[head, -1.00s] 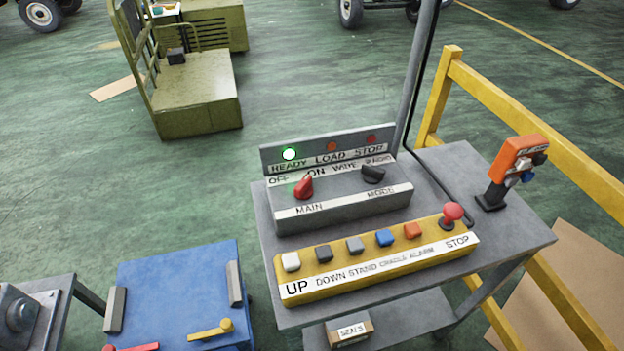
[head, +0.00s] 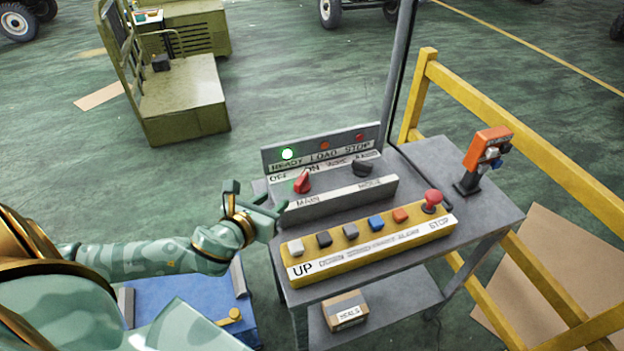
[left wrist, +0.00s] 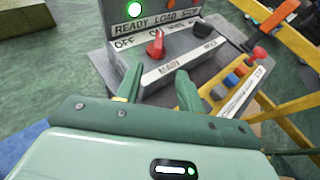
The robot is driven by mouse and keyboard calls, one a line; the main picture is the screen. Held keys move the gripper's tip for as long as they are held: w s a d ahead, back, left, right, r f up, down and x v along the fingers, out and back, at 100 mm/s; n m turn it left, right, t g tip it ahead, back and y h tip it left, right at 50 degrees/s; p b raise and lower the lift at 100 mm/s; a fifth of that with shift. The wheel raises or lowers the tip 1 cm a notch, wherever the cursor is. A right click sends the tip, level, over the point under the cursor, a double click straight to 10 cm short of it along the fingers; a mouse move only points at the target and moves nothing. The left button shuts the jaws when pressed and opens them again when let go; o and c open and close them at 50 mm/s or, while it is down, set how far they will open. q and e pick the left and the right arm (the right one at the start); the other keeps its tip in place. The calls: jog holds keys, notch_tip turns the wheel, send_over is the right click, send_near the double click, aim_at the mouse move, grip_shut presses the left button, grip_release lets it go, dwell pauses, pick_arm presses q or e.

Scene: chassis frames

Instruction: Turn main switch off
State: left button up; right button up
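The red main switch knob (head: 302,182) sits on the grey control box (head: 340,198) above the MAIN label, below the OFF and ON labels. Its upper end leans right, toward ON. It also shows in the left wrist view (left wrist: 156,43), upright and ahead of the fingers. My left gripper (head: 256,196) is open and empty, just left of the box and apart from the knob. In the left wrist view its two fingers (left wrist: 157,82) are spread, with the knob beyond the gap. My right gripper is not in view.
The green READY light (head: 288,154) is lit. The black mode knob (head: 363,168) is right of the main switch. A yellow button panel (head: 370,245) with a red stop button (head: 432,201) lies in front. A grey post (head: 398,75) rises behind; an orange handset (head: 487,150) stands right.

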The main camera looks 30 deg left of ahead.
aim_at(300, 180)
pick_arm(q)
jog(key=b+x, duration=0.3)
jog(key=x, duration=1.3)
jog(key=shift+w+f, duration=0.2)
grip_shut()
